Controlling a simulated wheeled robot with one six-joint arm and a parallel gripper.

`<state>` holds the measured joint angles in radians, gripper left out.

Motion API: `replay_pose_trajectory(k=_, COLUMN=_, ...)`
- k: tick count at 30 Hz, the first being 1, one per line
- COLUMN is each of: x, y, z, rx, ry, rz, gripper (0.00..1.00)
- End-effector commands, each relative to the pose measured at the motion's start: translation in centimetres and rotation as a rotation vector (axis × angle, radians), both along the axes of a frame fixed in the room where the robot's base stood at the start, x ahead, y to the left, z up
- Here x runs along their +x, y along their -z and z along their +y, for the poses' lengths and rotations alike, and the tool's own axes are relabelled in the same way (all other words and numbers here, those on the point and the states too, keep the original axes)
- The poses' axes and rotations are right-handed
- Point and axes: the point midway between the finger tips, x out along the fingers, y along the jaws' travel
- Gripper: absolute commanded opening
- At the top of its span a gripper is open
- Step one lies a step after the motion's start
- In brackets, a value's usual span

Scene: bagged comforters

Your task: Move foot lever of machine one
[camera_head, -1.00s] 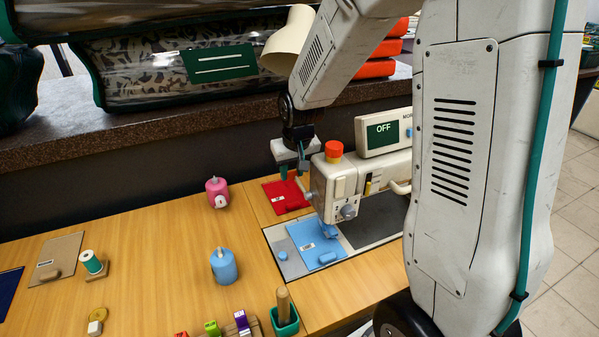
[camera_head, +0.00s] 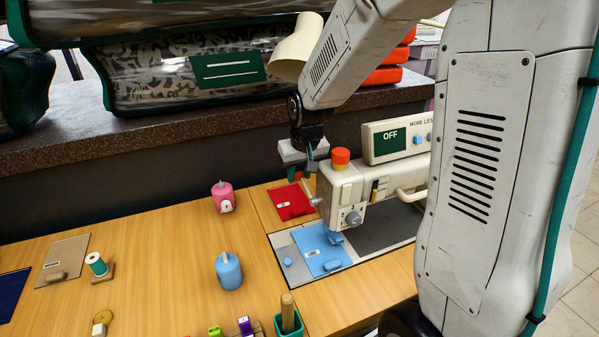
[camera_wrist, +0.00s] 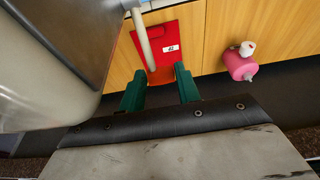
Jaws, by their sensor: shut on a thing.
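Machine one is a cream sewing machine (camera_head: 343,197) with a red knob on top and a display (camera_head: 392,137) reading OFF. My gripper (camera_head: 302,173) is at the back left of its head. In the wrist view, my green fingers (camera_wrist: 160,75) stand with a gap between them. A pale rod (camera_wrist: 144,42), apparently the foot lever, reaches down to the fingertips, and they are shut on it. The exact contact is hard to see. A light blue foot (camera_head: 335,238) is below the head, over a blue cloth piece (camera_head: 318,252).
A red piece (camera_head: 290,201) lies behind the machine bed. A green cup (camera_head: 288,322) with a wooden handle is in front. Bagged comforters (camera_head: 200,75) lie on the rear ledge.

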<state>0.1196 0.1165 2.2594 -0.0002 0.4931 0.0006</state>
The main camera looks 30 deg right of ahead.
Motion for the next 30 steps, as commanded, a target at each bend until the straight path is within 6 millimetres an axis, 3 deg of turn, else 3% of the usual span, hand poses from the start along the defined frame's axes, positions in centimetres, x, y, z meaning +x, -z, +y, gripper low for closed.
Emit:
replay_pose_trajectory(k=1, x=-0.6, y=0.5, z=0.0, rx=0.001, ry=0.0, rz=0.019, gripper=0.38)
replay_pose_trajectory(k=3, x=-0.6, y=0.4, z=0.0, rx=0.001, ry=0.0, rz=0.018, gripper=0.55)
replay_pose_trajectory(k=13, x=-0.4, y=-0.1, z=0.0, rx=0.001, ry=0.0, rz=0.009, gripper=0.55)
replay_pose_trajectory(k=24, x=-1.9, y=-5.7, z=0.1, rx=0.001, ry=0.001, rz=0.009, gripper=0.55)
replay_pose_trajectory(k=30, x=-2.4, y=-7.2, z=0.2, rx=0.001, ry=0.001, rz=0.011, gripper=0.55)
